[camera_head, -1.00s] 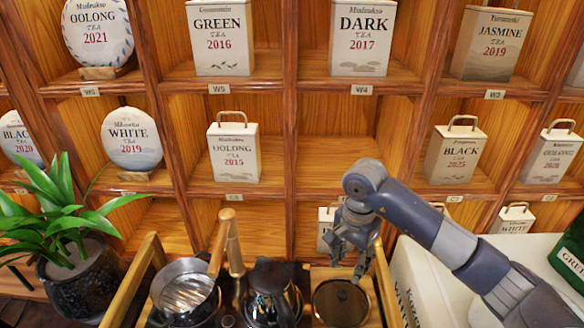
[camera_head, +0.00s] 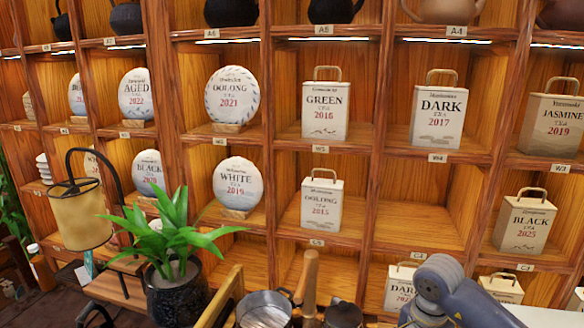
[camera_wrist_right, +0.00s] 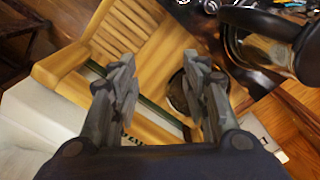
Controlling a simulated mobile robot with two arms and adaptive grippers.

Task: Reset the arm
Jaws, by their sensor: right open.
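My right arm (camera_head: 445,290) shows at the bottom right of the head view, with its gripper cut off below the frame. In the right wrist view my right gripper (camera_wrist_right: 158,88) is open, its two fingers apart with nothing held between them. Beneath the fingers lie a slatted wooden tray (camera_wrist_right: 125,35) and a pale box (camera_wrist_right: 40,120), with dark letters partly hidden. A dark round vessel (camera_wrist_right: 178,92) shows just behind the right finger. My left gripper is in neither view.
Wooden shelves hold tea cakes such as the white tea (camera_head: 238,184) and tins such as the dark tea (camera_head: 437,112). A potted plant (camera_head: 172,245) and a lamp (camera_head: 80,215) stand at the left. A glass pitcher (camera_head: 264,310) sits low in front.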

